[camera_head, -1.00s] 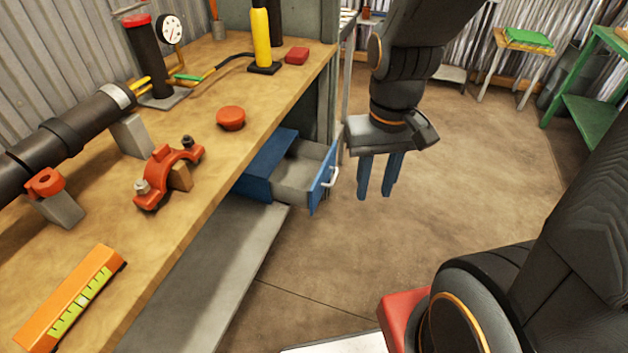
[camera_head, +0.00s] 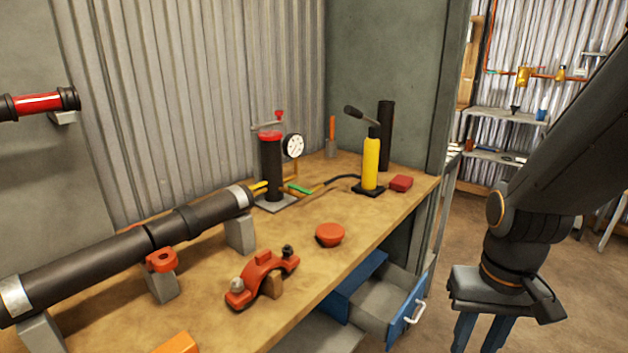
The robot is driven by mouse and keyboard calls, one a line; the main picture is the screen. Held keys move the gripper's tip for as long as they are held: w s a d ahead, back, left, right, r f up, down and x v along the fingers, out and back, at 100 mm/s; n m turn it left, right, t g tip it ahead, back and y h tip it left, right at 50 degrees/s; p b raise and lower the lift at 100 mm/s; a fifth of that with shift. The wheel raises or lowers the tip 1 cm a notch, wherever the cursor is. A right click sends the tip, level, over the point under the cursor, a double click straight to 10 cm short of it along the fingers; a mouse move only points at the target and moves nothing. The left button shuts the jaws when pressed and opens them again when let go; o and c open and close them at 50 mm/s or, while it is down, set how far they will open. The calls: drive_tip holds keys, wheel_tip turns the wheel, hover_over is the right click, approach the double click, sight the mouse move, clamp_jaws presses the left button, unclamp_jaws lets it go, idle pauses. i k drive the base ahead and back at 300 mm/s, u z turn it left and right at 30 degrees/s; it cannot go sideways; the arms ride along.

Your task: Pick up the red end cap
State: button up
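The red end cap (camera_head: 330,234) is a short round red-orange piece. It lies on the wooden bench near its front edge, right of the orange clamp half. My gripper (camera_head: 482,340) points down at the lower right, off the bench and to the right of the open drawer. Its two blue fingers stand apart with nothing seen between them; the tips are cut off by the bottom edge of the picture. The gripper is well away from the cap.
An orange clamp half (camera_head: 262,279) sits left of the cap. A black pipe (camera_head: 130,250) rests on grey blocks. A yellow pump (camera_head: 371,163), gauge (camera_head: 293,146) and red block (camera_head: 401,183) stand behind. An open blue drawer (camera_head: 405,318) juts out below the bench edge.

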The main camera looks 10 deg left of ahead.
sight(271, 135)
drive_tip(key=z, duration=0.9)
drive_tip(key=i, duration=1.9)
drive_tip(key=u, duration=2.9)
